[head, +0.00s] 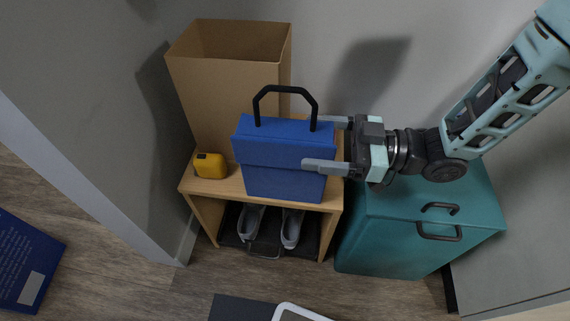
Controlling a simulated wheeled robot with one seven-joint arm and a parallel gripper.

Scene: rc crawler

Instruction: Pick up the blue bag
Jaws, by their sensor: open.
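The blue bag (283,165) stands upright on a small wooden shelf unit (215,187) in the head view. It is box-shaped, with a black handle (285,90) arching up from its top. My gripper (325,144) comes in from the right at the bag's right side. Its jaws are open, one finger near the bag's top right behind it and one in front of its right face. The front fingertip overlaps the bag in the picture; I cannot tell whether it touches.
A yellow object (211,165) sits left of the bag. An open cardboard box (218,95) stands behind it. Grey shoes (251,222) lie on the lower shelf. A teal case (395,235) stands to the right under my arm. Walls close in behind and at left.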

